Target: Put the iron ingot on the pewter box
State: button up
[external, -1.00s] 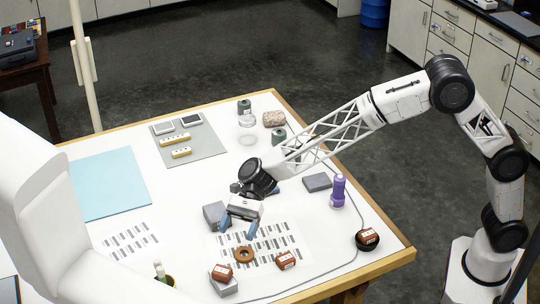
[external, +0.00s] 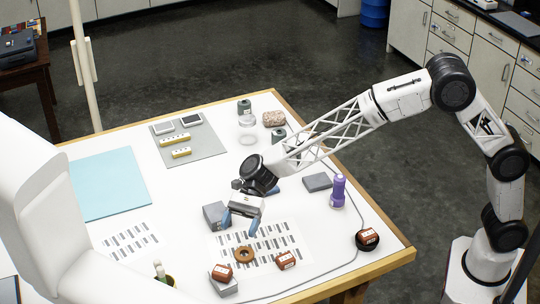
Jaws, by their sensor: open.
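My gripper (external: 240,226) is open and empty, its blue fingers pointing down above the striped sheet. A grey block (external: 213,214) stands just left of the fingers, partly behind them. A flat grey block (external: 317,182) lies to the right, beside the purple flashlight. A third grey block (external: 228,289) is at the front edge side, with a reddish-brown labelled piece (external: 222,272) on it. I cannot tell for sure which grey block is the iron ingot and which is the pewter box.
A brown ring (external: 244,254) and a reddish-brown labelled piece (external: 286,260) lie on the striped sheet (external: 290,236). Another labelled piece (external: 367,236) sits on a dark round object at right. The purple flashlight (external: 338,190) stands upright. A cable runs along the right side.

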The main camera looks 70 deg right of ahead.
jog(key=s+d+r+n+h, duration=0.3)
jog(key=s+d+r+n, duration=0.15)
jog(key=s+d, duration=0.7)
jog(key=s+d+r+n+h, duration=0.35)
jog(key=s+d+r, duration=0.25)
jog(key=s+d, duration=0.55)
jog(key=s+d+f+n+t+h, duration=0.1)
jog(key=s+d+n+h, duration=0.1)
jog(key=s+d, duration=0.5)
jog(key=s+d+f+n+h, duration=0.1)
jog(key=s+d+n, duration=0.3)
jog(key=s, duration=0.9)
jog(key=s+d+f+n+t+h, duration=0.1)
jog(key=s+d+f+n+h, duration=0.1)
jog(key=s+d, duration=0.7)
jog(key=shift+s+d+n+t+h, duration=0.35)
jog(key=shift+s+n+h, duration=0.35)
jog(key=shift+n+h, duration=0.3)
